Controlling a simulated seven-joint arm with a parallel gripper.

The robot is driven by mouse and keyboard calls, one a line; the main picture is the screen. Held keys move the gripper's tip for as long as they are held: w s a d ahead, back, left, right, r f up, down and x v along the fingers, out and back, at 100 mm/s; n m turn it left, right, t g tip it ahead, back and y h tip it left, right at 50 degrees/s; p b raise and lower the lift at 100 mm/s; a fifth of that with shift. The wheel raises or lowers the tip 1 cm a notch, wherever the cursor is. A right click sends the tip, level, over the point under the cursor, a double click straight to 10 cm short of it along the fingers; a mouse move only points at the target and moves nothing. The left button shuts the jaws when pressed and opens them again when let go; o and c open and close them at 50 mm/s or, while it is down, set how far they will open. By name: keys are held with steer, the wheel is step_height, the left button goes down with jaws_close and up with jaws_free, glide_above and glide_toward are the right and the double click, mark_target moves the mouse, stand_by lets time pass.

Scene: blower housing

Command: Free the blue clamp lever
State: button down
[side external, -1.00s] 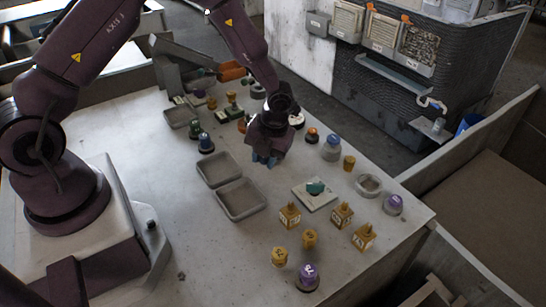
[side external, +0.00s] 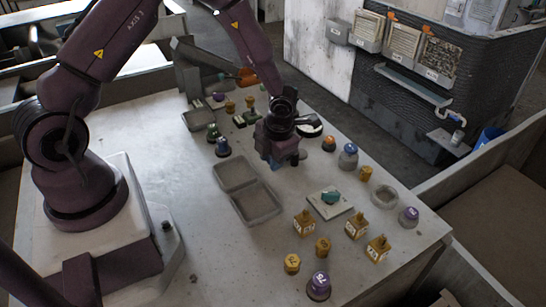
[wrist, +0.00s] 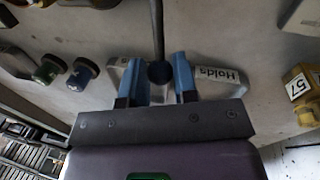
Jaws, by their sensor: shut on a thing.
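In the wrist view, my gripper (wrist: 158,80) has its two blue fingers around a dark bluish ball knob (wrist: 160,72) on a thin dark rod. I take this to be the blue clamp lever; the rod runs to the top edge of the picture. A grey metal part with a "Holds" label (wrist: 217,74) lies behind and beside the fingers. In the side view, my gripper (side external: 278,160) points down low over the table, right of the two grey trays. Its body hides the lever and the grip there.
Two empty grey trays (side external: 235,161) are left of my gripper. A pale plate with a teal piece (side external: 331,198), yellow labelled blocks (side external: 305,224) and purple-topped knobs (side external: 318,286) stand toward the front right. Green and blue knobs (side external: 222,147) are close on the left. Bare table lies left of the trays.

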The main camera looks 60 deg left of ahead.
steer(key=shift+r, duration=0.1)
steer(key=c, duration=0.9)
jaws_free()
step_height(320, 180, up, 13)
steer(key=d, duration=0.2)
steer(key=shift+w+d+f, duration=0.2)
steer(key=shift+w, duration=0.05)
